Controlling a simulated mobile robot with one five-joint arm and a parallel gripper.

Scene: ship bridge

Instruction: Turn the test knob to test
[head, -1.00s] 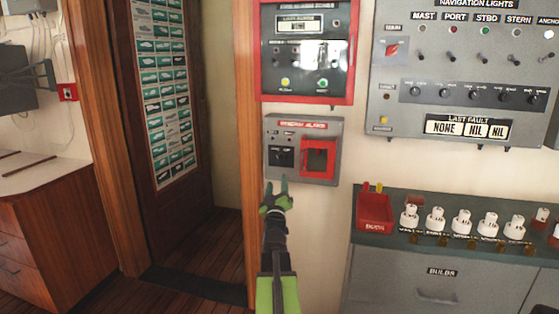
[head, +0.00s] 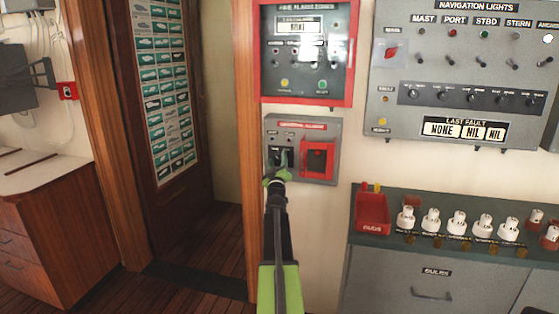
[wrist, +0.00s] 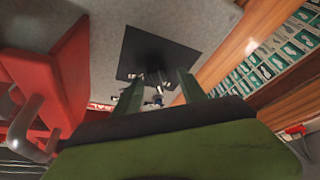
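The test knob (wrist: 154,78) is a small dark knob on a square black plate (wrist: 150,48) in the wrist view. The plate is on the left half of the grey alarm box (head: 330,128) in the head view, where my gripper partly covers it. My gripper (head: 277,168) is at the plate, pointing at the wall. In the wrist view its two green fingers (wrist: 160,82) are apart, one on each side of the knob. I cannot tell whether either finger touches it.
A red-framed cover (head: 318,159) is beside the plate on the same box. A red-framed fire alarm panel (head: 308,50) hangs above. The navigation lights panel (head: 455,75) is to the right. Below it, a cabinet (head: 420,290) holds a red tray (head: 373,213) and several bulbs.

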